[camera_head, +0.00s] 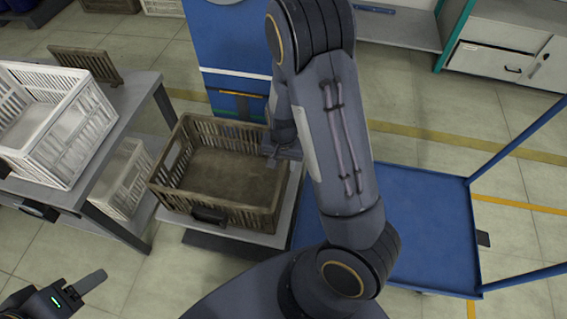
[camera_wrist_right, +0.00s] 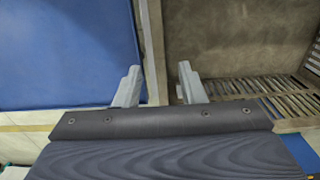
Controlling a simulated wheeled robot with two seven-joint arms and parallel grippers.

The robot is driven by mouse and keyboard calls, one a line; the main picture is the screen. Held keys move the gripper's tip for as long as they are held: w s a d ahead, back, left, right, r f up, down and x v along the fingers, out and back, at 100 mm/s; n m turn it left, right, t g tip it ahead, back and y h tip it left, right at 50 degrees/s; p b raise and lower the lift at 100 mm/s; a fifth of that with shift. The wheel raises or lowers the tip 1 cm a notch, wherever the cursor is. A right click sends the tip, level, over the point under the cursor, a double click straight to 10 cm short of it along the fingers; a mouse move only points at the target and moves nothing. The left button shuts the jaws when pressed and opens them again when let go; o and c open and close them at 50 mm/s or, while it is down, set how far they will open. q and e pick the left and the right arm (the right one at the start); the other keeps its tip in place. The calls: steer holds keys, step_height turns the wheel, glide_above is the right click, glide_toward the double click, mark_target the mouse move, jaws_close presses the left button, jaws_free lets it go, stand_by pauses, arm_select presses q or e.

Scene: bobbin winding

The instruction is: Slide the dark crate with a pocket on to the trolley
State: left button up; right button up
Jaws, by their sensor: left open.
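The dark brown crate (camera_head: 172,192) with slotted walls stands empty on a grey stand (camera_head: 240,236) in the head view. A black pocket (camera_head: 208,214) sits on its near wall. The blue trolley (camera_head: 428,225) is to the right, partly hidden by my right arm. My right gripper (camera_head: 284,152) is at the crate's right wall. In the right wrist view its fingers (camera_wrist_right: 158,84) are apart, with the crate's wall (camera_wrist_right: 154,45) between them; contact is not clear. My left gripper (camera_head: 88,284) is open and empty at the lower left, away from the crate.
A grey table (camera_head: 135,103) at left holds a white crate (camera_head: 62,135) and a brown slotted crate (camera_head: 85,64). Another pale crate (camera_head: 125,180) stands below it. A blue column (camera_head: 228,45) rises behind the stand. The trolley has blue rails (camera_head: 520,140).

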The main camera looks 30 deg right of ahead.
step_height(320, 180, down, 8)
steer(key=b, duration=0.3)
steer(key=shift+r, duration=0.1)
stand_by(0.4)
jaws_close()
stand_by(1.3)
